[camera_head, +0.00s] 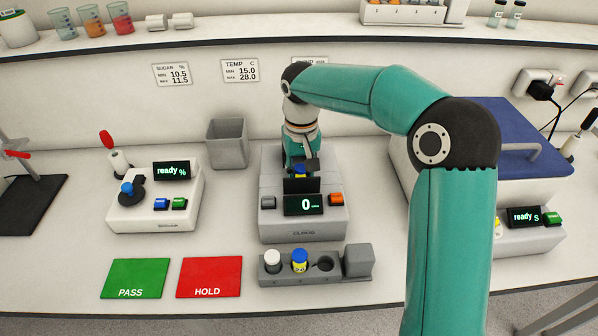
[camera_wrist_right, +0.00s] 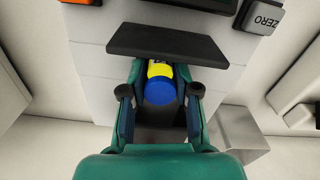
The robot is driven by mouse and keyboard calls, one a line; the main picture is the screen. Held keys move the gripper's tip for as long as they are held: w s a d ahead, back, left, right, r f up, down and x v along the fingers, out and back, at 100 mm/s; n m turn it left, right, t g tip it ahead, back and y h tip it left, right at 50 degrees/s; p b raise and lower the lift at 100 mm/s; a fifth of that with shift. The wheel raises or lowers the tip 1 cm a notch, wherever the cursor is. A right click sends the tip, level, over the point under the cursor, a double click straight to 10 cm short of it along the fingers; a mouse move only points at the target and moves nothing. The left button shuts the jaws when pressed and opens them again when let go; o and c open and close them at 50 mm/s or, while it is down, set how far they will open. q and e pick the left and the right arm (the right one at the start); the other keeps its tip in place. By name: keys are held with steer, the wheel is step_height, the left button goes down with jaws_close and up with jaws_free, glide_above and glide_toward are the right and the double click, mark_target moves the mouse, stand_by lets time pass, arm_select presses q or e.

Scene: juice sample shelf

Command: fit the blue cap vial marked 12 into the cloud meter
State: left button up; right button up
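My right gripper (camera_head: 301,160) is above the cloud meter (camera_head: 303,226), pointing down behind its upright dark plate (camera_head: 301,185). A blue-capped vial with a yellow label (camera_wrist_right: 160,88) is between its fingers (camera_wrist_right: 160,75), which look closed on its body. Its cap also shows in the head view (camera_head: 300,170). The plate hides its lower end, so I cannot tell whether it is in the well; its number is not readable. The meter display shows 0. A second blue-capped vial (camera_head: 299,260) stands in the rack (camera_head: 285,280). My left gripper is not in view.
The rack also holds a white-capped vial (camera_head: 272,260) and has an empty hole (camera_head: 323,264). A green PASS mat (camera_head: 135,278) and red HOLD mat (camera_head: 209,276) lie left. A grey bin (camera_head: 228,145) stands behind. My right arm covers much of the right side.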

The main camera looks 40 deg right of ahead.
mark_target(301, 168)
steer(key=o, duration=0.5)
steer(key=shift+f, duration=0.4)
steer(key=shift+c, duration=0.2)
steer(key=shift+r, duration=0.15)
steer(key=shift+r, duration=0.6)
step_height(301, 168, up, 10)
steer(key=shift+r, duration=0.25)
